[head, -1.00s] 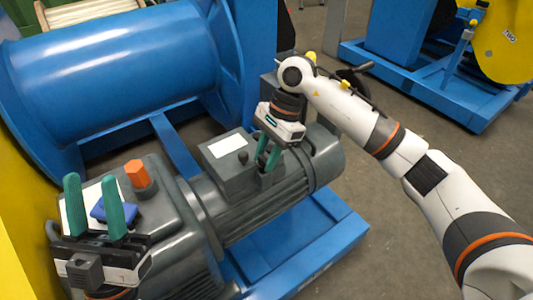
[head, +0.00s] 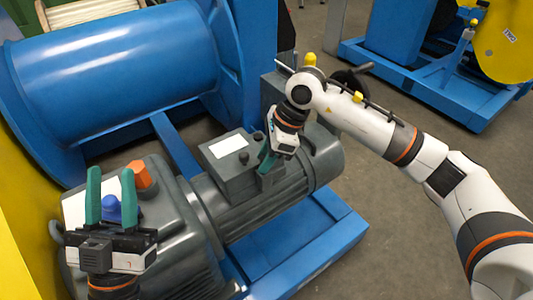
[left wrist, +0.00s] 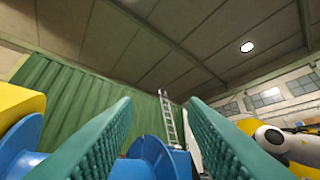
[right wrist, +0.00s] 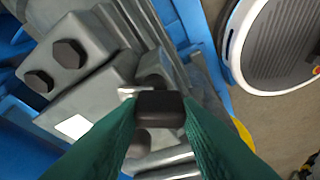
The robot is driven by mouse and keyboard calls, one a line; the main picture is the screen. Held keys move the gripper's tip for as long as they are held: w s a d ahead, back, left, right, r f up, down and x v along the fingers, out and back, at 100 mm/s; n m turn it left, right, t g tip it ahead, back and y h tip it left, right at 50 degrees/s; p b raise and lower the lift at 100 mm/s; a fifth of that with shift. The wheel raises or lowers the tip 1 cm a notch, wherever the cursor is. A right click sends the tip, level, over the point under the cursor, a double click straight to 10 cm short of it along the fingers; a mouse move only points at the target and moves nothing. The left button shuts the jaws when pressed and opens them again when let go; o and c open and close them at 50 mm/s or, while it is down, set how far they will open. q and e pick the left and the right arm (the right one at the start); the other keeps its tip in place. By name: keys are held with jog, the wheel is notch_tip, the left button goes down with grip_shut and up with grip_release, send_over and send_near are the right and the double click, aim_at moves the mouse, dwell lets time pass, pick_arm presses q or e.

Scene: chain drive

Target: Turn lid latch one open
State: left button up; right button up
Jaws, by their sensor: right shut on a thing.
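The grey motor carries a box with a flat grey lid (head: 222,165) and a white label. A dark round knob (head: 243,158) stands up on the lid. My right gripper (head: 266,160) is at the lid's right edge, its wrist tilted. In the right wrist view its green fingers are shut on a small dark block (right wrist: 160,106), which seems to be a lid latch. The fingers hide most of the latch in the head view, so its angle is unclear. My left gripper (head: 111,172) is open and empty, fingers pointing up, above the grey gearbox (head: 185,235).
An orange hex cap (head: 139,174) and a blue knob (head: 112,208) sit on the gearbox near my left fingers. A large blue drum (head: 120,75) stands behind. The blue base frame (head: 320,245) runs along the front right, with open floor beyond.

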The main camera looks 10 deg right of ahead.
jog(key=m+t, duration=0.1)
jog(key=m, duration=0.1)
jog(key=shift+s+a+m, duration=0.1)
jog(key=shift+m, duration=0.3)
jog(key=shift+m+t+h, duration=0.3)
jog(key=shift+m+t, duration=0.1)
jog(key=shift+m, duration=0.5)
jog(key=m, duration=0.1)
jog(key=m+t+h, duration=0.1)
jog(key=m, duration=0.1)
jog(key=shift+a+m, duration=0.2)
jog(key=shift+m, duration=0.1)
pick_arm(q)
jog(key=shift+s+r+t, duration=0.3)
jog(key=shift+s+t, duration=0.1)
pick_arm(e)
jog(key=shift+a+m+t+h, duration=0.1)
jog(key=shift+m+t+h, duration=0.4)
jog(key=shift+m, duration=1.3)
jog(key=o, duration=1)
